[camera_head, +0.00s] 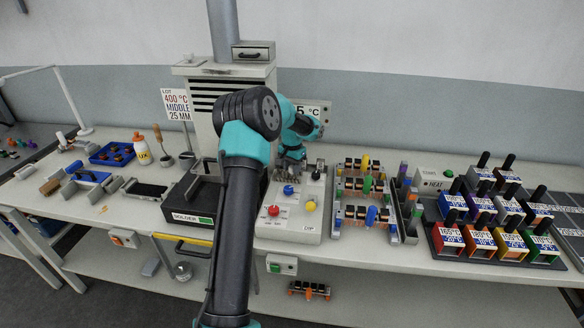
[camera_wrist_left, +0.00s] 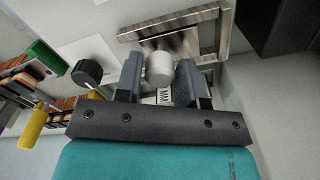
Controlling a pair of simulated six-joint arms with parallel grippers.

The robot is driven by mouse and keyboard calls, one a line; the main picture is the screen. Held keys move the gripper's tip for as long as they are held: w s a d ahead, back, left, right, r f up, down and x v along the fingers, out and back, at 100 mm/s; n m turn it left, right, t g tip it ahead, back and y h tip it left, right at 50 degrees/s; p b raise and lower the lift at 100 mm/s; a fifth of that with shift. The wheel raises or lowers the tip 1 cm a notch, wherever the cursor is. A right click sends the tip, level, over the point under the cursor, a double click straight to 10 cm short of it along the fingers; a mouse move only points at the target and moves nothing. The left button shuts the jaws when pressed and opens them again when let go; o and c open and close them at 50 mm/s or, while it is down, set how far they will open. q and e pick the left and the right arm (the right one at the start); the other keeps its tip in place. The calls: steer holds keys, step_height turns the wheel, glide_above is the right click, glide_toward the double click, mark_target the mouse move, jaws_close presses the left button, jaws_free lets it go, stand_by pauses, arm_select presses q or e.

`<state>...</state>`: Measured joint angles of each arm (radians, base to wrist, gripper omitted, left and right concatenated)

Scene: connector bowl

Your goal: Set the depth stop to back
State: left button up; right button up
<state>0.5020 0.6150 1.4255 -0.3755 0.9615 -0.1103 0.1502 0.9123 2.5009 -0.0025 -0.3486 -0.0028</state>
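The white round knob (camera_wrist_left: 160,68), which appears to belong to the depth stop, stands in front of a metal slotted bracket in the left wrist view. A small label reading MM (camera_wrist_left: 163,97) shows below it. My left gripper (camera_wrist_left: 160,72) is around the knob, one finger on each side. The fingers look apart, with a thin gap at the left; contact on the right cannot be told. In the head view my left gripper (camera_head: 291,160) is at the back of the grey control box (camera_head: 290,228), and the knob there is hidden or too small to make out. My right gripper is not in view.
A black dial (camera_wrist_left: 87,73) is left of the fingers in the wrist view. The box carries red (camera_head: 273,211), blue (camera_head: 288,190) and yellow (camera_head: 310,206) knobs. Connector racks (camera_head: 368,190) stand at its right. The sign (camera_head: 177,105) reads 400 °C, MIDDLE, 25 MM.

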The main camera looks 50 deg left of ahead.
arm_select(q)
jaws_close()
steer(key=shift+w+d, duration=0.55)
steer(key=shift+d, duration=0.15)
steer(key=shift+o, duration=2)
jaws_free()
steer(key=shift+r, duration=0.15)
step_height(320, 180, up, 17)
steer(key=shift+d, duration=0.1)
